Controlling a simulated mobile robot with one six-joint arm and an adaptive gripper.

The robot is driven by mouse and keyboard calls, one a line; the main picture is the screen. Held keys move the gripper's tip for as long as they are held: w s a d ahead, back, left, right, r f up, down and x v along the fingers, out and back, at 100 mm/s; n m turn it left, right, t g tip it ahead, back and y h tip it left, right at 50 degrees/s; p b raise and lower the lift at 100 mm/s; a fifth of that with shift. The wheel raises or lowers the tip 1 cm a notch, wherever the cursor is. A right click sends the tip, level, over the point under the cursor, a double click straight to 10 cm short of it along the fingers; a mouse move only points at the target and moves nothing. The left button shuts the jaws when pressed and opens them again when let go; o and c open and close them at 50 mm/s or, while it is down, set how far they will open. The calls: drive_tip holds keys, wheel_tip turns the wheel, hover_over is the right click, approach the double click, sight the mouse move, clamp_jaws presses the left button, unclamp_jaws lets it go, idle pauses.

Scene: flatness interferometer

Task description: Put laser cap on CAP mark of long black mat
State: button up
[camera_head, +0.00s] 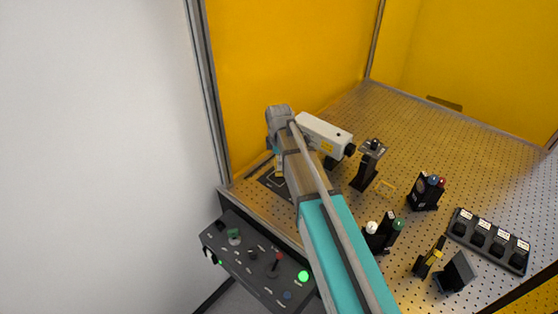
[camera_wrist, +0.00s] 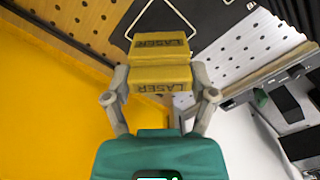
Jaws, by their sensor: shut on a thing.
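The laser cap (camera_wrist: 160,68) is a yellow block with LASER in dark letters on two faces. In the wrist view my gripper (camera_wrist: 160,82) is shut on it, with one grey finger on each side. The long black mat (camera_head: 268,180) lies by the left edge of the perforated table, partly hidden by my arm in the head view. In the wrist view a black surface with a white outline (camera_wrist: 190,22), which looks like the mat, shows beyond the cap. I cannot read a CAP mark or tell whether the cap touches the mat.
A white laser housing (camera_head: 324,133) stands right of my arm, with a black post mount (camera_head: 369,166) beside it. Several optics stand farther right, near a black tray (camera_head: 489,241). A control panel (camera_head: 258,262) sits below the table's left edge. Yellow walls (camera_head: 280,50) close the back.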

drive_tip(key=shift+f+b, duration=0.95)
drive_tip(key=shift+f, duration=0.25)
drive_tip(key=shift+f+b, duration=0.4)
drive_tip(key=shift+b, duration=0.05)
idle(0.3)
drive_tip(key=o, duration=0.8)
drive_tip(key=shift+r, duration=0.15)
drive_tip(key=shift+r+p, duration=3.35)
drive_tip(key=shift+p, duration=0.2)
